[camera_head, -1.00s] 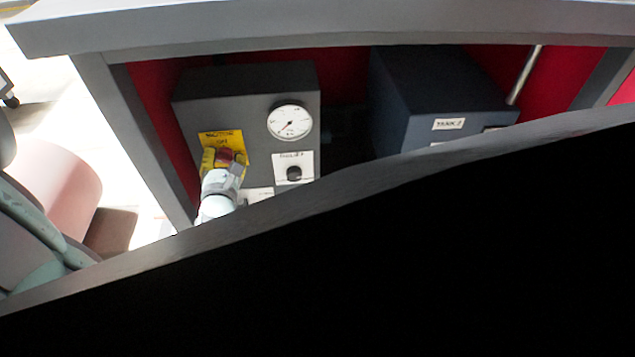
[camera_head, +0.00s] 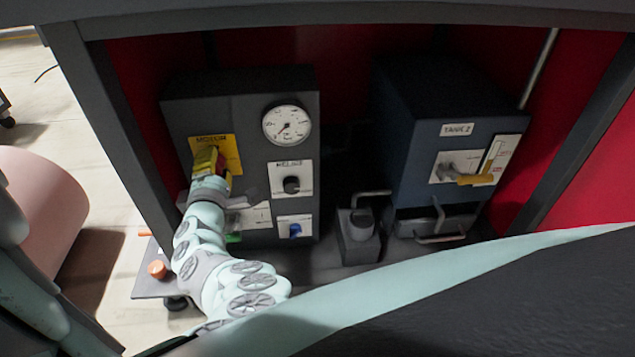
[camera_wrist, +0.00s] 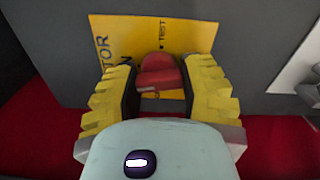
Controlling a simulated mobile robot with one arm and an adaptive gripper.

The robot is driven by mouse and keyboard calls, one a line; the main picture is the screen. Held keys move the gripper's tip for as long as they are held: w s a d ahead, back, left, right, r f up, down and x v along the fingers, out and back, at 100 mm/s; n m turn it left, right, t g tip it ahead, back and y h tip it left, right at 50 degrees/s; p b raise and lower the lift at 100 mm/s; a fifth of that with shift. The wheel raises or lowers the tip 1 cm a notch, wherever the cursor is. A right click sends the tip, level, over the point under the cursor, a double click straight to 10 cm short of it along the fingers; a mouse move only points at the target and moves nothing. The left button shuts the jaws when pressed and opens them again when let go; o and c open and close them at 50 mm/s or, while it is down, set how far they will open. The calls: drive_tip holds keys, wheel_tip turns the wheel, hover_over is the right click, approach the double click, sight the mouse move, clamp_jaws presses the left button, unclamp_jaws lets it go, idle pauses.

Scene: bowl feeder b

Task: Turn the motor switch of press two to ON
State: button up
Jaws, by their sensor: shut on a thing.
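The motor switch is a red knob (camera_wrist: 160,76) on a yellow plate (camera_wrist: 190,36), between my fingers in the wrist view. The plate shows "TOR", part of "ON", and "TEST". In the head view the yellow plate (camera_head: 232,150), marked "MOTOR", is at the upper left of the dark grey control box (camera_head: 240,90). My gripper (camera_wrist: 160,82) has yellow ridged fingers on either side of the knob and is shut on it. In the head view my gripper (camera_head: 212,165) covers much of the plate. Which mark the knob points to cannot be told.
A round gauge (camera_head: 287,124), a black knob (camera_head: 291,185) and a blue knob (camera_head: 295,230) are right of the plate. A blue tank box (camera_head: 430,120) with a yellow-handled lever (camera_head: 472,179) stands further right. Frame posts (camera_head: 110,120) flank the bay.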

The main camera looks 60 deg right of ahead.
drive_tip(key=shift+s+f+m+b, duration=0.1)
drive_tip(key=shift+m+b, duration=0.2)
drive_tip(key=shift+m, duration=0.3)
drive_tip(key=shift+s+f+m+b, duration=0.1)
drive_tip(key=shift+m+b, duration=0.2)
drive_tip(key=shift+m, duration=0.3)
drive_tip(key=shift+w, duration=0.1)
drive_tip(key=o, duration=1.2)
drive_tip(key=shift+d+r, duration=0.15)
drive_tip(key=shift+r, duration=0.15)
